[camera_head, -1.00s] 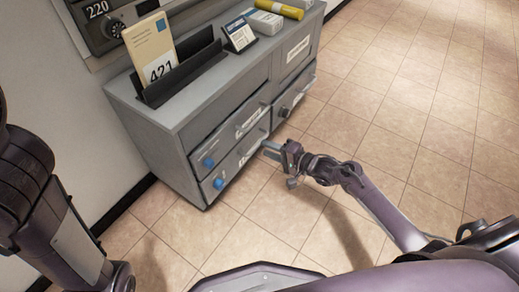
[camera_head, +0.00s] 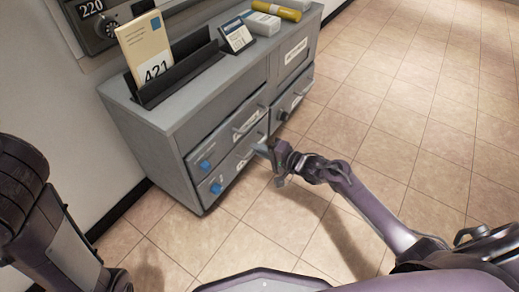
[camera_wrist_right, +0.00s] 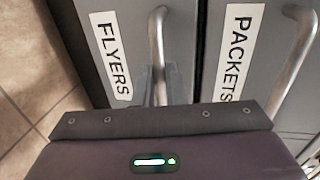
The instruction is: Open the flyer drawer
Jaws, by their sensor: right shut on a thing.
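The gripper partly hides the handle in the head view. My left arm stands at the left edge, with its gripper out of view.
The PACKETS drawer (camera_wrist_right: 236,60) sits directly above, with its own bar handle (camera_wrist_right: 295,65). On the cabinet top (camera_head: 190,108) stand a black holder with an envelope (camera_head: 146,45), a small card stand (camera_head: 236,36) and a yellow roll (camera_head: 277,11). The tiled floor (camera_head: 410,130) in front is clear.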

